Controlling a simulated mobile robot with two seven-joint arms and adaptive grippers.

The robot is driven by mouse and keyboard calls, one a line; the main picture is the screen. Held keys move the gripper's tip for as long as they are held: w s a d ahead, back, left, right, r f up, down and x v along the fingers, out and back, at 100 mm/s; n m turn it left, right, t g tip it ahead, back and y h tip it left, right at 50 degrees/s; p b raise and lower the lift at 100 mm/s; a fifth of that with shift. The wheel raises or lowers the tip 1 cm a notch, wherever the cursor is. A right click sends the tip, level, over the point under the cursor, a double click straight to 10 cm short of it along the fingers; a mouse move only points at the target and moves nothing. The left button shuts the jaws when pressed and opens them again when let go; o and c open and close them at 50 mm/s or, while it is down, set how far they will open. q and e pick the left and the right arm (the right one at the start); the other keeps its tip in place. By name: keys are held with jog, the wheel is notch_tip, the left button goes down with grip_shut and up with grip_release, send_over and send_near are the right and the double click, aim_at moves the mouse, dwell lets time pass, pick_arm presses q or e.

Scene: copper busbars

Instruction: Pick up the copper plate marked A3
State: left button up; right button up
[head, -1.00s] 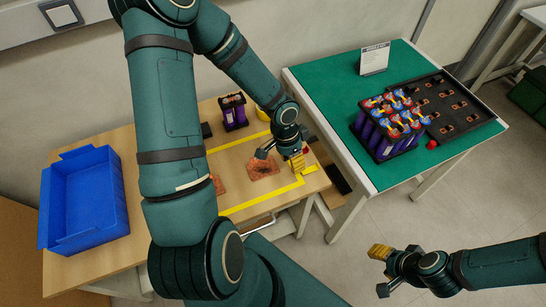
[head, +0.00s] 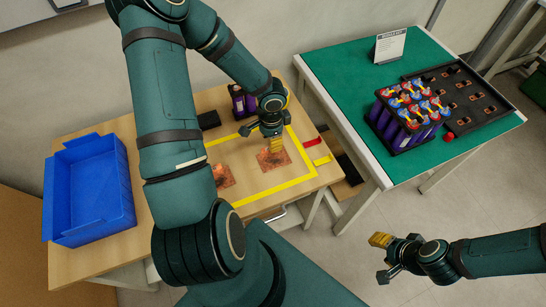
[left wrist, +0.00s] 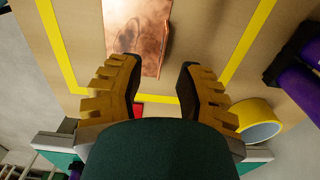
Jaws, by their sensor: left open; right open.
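A copper plate (head: 272,159) lies flat on the wooden table, inside a yellow tape outline. A second copper plate (head: 223,175) lies to its left, partly hidden behind my left arm. I cannot read a mark on either plate. My left gripper (head: 276,148) is above the first plate, pointing down. In the left wrist view its open, empty fingers (left wrist: 158,66) frame the near end of a copper plate (left wrist: 142,30), which appears to lie below them. My right gripper (head: 379,258) is open and empty, out over the floor in front of the green table.
A blue bin (head: 90,190) stands at the table's left. A purple battery pack (head: 238,100) and a yellow tape roll (left wrist: 258,118) are near the left gripper. The green table (head: 345,75) carries a battery module (head: 400,115), a black tray (head: 465,95) and a sign (head: 390,46).

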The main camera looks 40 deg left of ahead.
aim_at(274, 156)
pick_arm(q)
jog(key=shift+s+a+f+b, duration=0.15)
jog(key=shift+f+b, duration=0.4)
jog(key=shift+f, duration=1.55)
jog(key=shift+o, duration=0.3)
grip_shut()
